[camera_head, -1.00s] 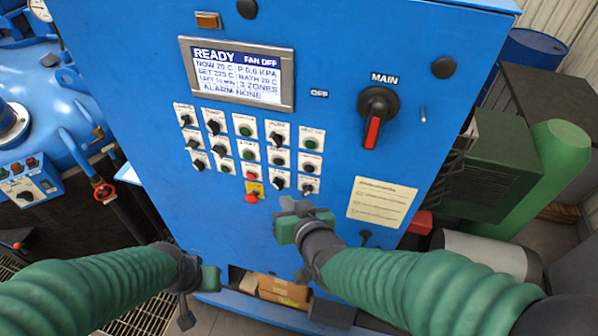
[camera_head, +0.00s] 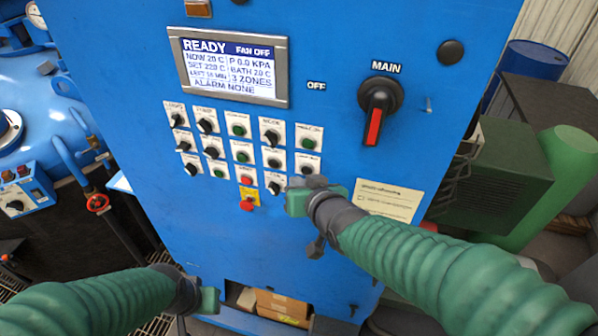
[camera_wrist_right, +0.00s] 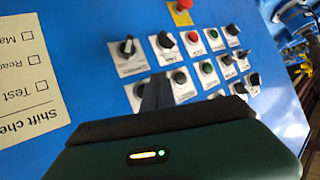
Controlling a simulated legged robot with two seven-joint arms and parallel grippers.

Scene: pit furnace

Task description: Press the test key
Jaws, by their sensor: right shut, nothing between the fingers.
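The blue cabinet's key panel (camera_head: 225,155) has rows of black knobs and green and red buttons on white plates. Their labels are too small to read, so I cannot tell which is the test key. My right gripper (camera_head: 311,183) is shut and empty at the panel's lower right corner, covering part of the bottom row. In the right wrist view its shut fingers (camera_wrist_right: 157,92) point at the knobs and buttons (camera_wrist_right: 208,68); contact cannot be told. My left gripper (camera_head: 208,298) is low at the cabinet's base, its fingers unclear.
Above the panel, a display (camera_head: 228,68) reads READY and FAN OFF. A red mushroom button (camera_head: 247,204) on a yellow plate sits below the keys. The MAIN switch (camera_head: 377,110) and a paper checklist (camera_head: 390,202) are to the right. A red-wheeled valve (camera_head: 97,202) stands left.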

